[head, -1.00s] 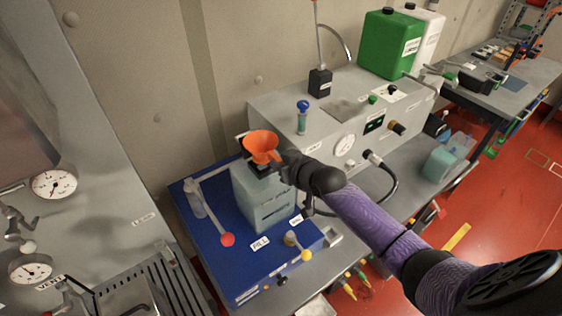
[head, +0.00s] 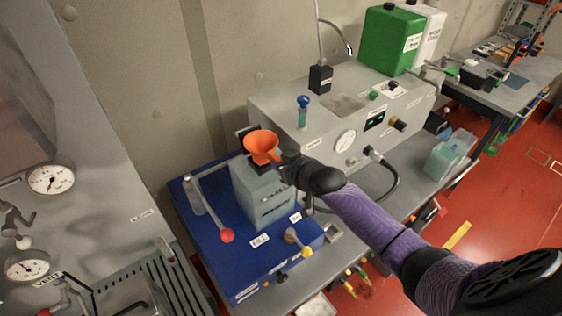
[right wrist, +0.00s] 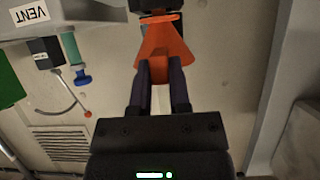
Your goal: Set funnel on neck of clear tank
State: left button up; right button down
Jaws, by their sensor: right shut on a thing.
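The orange funnel (head: 262,143) is over the top of the clear tank (head: 262,199), a pale grey-green block-shaped tank on the blue base. My right gripper (head: 283,160) comes from the right and is shut on the funnel. In the right wrist view the funnel (right wrist: 165,45) sits between the two dark fingers (right wrist: 164,85). The tank's neck is hidden behind the funnel and gripper, so I cannot tell whether the spout is in it or just above it. My left gripper is not in view.
The blue base (head: 215,255) carries a red-knobbed lever (head: 227,236) and a yellow-knobbed valve (head: 305,251) close to the tank. A grey console (head: 330,110) with a gauge stands behind right. A green canister (head: 388,42) is on it. A gauge panel (head: 90,200) is at left.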

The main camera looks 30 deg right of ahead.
jog(key=shift+f, duration=0.3)
